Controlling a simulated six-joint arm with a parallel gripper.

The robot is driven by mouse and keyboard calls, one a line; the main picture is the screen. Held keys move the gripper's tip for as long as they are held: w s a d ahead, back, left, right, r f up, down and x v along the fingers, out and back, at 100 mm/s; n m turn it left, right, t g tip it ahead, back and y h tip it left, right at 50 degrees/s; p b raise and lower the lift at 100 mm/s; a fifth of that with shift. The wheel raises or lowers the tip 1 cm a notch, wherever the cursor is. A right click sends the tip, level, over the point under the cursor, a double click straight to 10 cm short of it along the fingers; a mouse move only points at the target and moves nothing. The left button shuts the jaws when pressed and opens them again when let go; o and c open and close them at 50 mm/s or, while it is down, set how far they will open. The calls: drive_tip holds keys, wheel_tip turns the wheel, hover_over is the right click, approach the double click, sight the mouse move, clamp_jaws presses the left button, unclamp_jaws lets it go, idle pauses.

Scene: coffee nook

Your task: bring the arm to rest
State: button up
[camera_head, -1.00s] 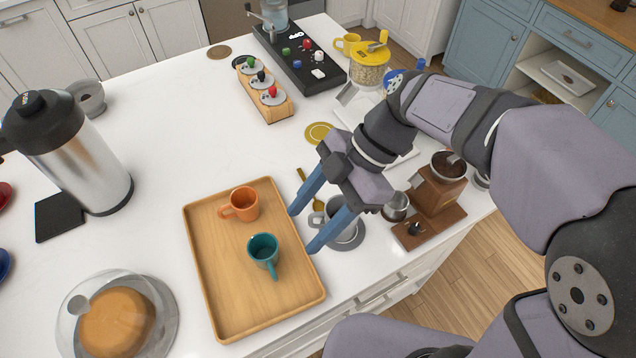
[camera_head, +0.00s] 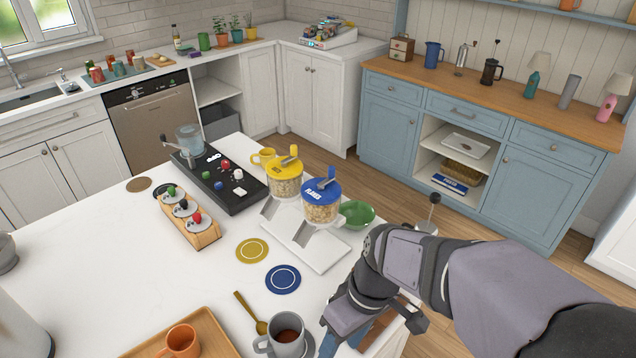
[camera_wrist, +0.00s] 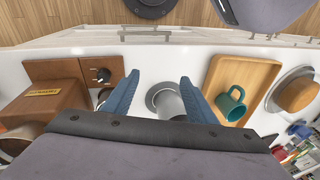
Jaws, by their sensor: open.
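My gripper (camera_wrist: 158,84) is open, its two blue fingers wide apart in the wrist view with nothing between the tips. In the head view my gripper shows at the bottom, right of a grey mug (camera_head: 286,336) with dark liquid in it; its fingertips are cut off by the frame edge. In the wrist view the grey mug (camera_wrist: 170,104) appears beyond and between the fingers; I see no contact. My arm reaches in from the lower right, bent over the counter's right edge.
A wooden tray (camera_head: 212,338) holds an orange mug (camera_head: 183,342); a teal mug (camera_wrist: 230,104) on it shows in the wrist view. A brown grinder (camera_wrist: 52,100) stands on the gripper's other side. Cereal dispensers (camera_head: 321,203) stand beyond the arm. The counter's left middle (camera_head: 110,250) is clear.

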drive_tip(key=d+f+m+h, duration=0.1)
drive_tip(key=d+f+m, duration=0.1)
drive_tip(key=d, duration=0.3)
drive_tip(key=s+d+f+m+t+h, duration=0.1)
drive_tip(key=d+f+m, duration=0.2)
drive_tip(key=d+m, duration=0.2)
drive_tip(key=shift+s+d+f+m+h+b, duration=0.2)
drive_tip(key=shift+s+d+m+h+b, duration=0.15)
drive_tip(key=shift+b, duration=0.1)
